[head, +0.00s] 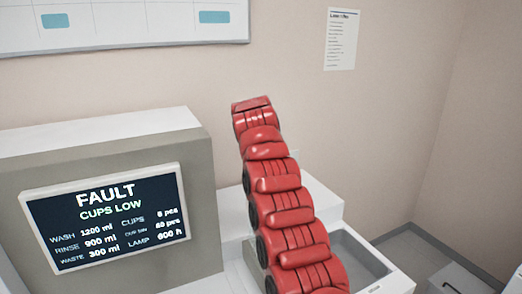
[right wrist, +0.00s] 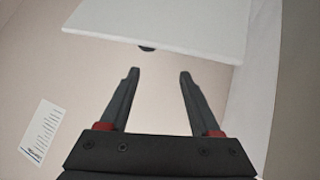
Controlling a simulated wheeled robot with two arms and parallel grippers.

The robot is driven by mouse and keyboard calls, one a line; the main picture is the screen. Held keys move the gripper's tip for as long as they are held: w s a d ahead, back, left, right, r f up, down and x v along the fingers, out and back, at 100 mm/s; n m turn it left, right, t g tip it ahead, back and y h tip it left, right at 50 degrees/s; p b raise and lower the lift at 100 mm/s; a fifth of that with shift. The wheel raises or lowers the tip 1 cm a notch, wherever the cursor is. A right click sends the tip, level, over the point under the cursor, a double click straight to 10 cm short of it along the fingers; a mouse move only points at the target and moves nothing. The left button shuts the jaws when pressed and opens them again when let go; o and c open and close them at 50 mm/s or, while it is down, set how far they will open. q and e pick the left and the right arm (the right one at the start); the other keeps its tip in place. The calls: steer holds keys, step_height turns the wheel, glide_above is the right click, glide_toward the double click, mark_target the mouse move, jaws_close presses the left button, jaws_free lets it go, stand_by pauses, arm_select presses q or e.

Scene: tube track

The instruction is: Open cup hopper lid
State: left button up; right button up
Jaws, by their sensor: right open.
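A red segmented arm, mine, rises through the middle of the head view and hides part of the machine; its gripper does not show there. My right gripper (right wrist: 157,85) shows in the right wrist view, with two dark fingers apart and nothing between them. Beyond the fingertips is a white flat panel (right wrist: 165,22) with a small dark knob at its edge; the fingers look apart from it. I cannot tell for sure that this panel is the hopper lid. In the head view a white box (head: 322,201) stands behind the arm, partly hidden. My left gripper is not in view.
A machine screen (head: 108,218) at left reads "FAULT, CUPS LOW". A grey open basin (head: 357,255) lies right of the arm. A paper notice (head: 341,40) hangs on the wall, and a whiteboard (head: 130,22) is at upper left.

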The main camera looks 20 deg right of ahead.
steer(key=a+r+p, duration=0.2)
steer(key=r+p, duration=0.2)
steer(key=r, duration=0.2)
steer(key=s+a+r+p, duration=0.1)
steer(key=a+r+p, duration=0.2)
steer(key=r+p, duration=0.2)
step_height(320, 180, up, 2)
steer(key=shift+s+a+r, duration=0.1)
steer(key=shift+s+a, duration=0.05)
steer(key=shift+s, duration=0.15)
stand_by(0.5)
stand_by(0.3)
steer(key=p+v, duration=0.2)
steer(key=v, duration=1.5)
